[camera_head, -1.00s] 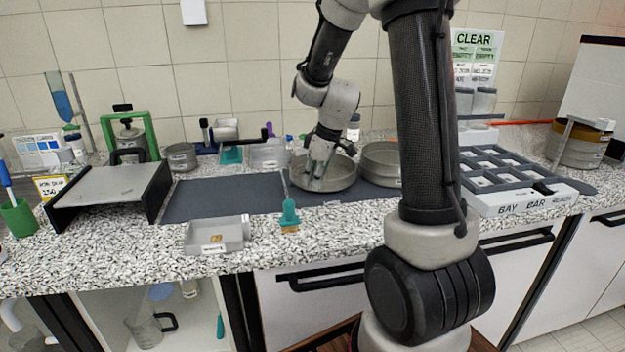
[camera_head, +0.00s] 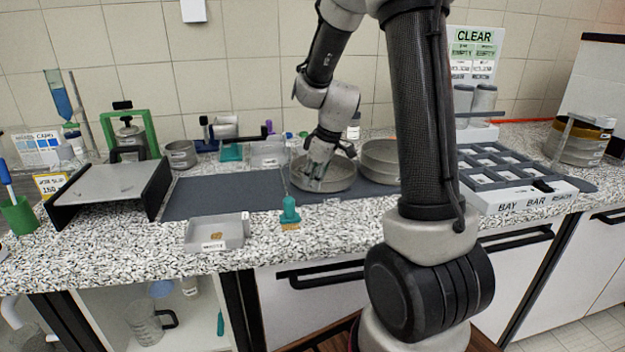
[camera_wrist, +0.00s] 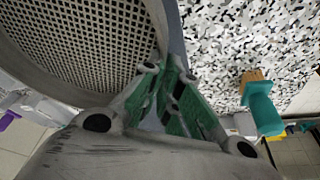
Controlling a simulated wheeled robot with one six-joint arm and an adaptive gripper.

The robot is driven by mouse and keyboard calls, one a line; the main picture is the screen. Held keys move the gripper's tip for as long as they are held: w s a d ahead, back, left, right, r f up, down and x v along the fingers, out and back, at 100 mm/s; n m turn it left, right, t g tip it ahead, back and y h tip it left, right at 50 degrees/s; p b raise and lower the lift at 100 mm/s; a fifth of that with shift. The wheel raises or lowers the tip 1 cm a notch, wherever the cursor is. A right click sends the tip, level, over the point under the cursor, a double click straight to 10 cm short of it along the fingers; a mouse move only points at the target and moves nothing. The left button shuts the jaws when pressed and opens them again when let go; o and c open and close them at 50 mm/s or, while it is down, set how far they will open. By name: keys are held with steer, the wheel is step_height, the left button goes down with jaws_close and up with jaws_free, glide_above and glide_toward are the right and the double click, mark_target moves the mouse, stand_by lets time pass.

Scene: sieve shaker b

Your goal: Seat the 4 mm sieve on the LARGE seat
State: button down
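A round grey metal sieve (camera_head: 325,183) lies on the dark mat, and its coarse square-holed mesh (camera_wrist: 80,40) fills the upper left of the wrist view. No size mark on it is legible. My gripper (camera_head: 316,165) reaches down at the sieve's left side. In the wrist view my green-padded fingertips (camera_wrist: 164,66) are close together, with the sieve's wall running between them, so the gripper looks shut on it. A second round sieve or pan (camera_head: 382,158) stands to the right, partly behind my arm. I cannot identify the LARGE seat for certain.
A teal brush (camera_head: 289,212) stands in front of the sieve, close to it. A small grey tray (camera_head: 215,234) is at the front edge. A green-framed device (camera_head: 130,140) stands at left. A compartment tray (camera_head: 515,200) and a round stack (camera_head: 580,142) are at right.

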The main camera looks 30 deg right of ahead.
steer(key=c, duration=1.6)
jaws_free()
steer(key=shift+o, duration=0.2)
steer(key=shift+r, duration=3.5)
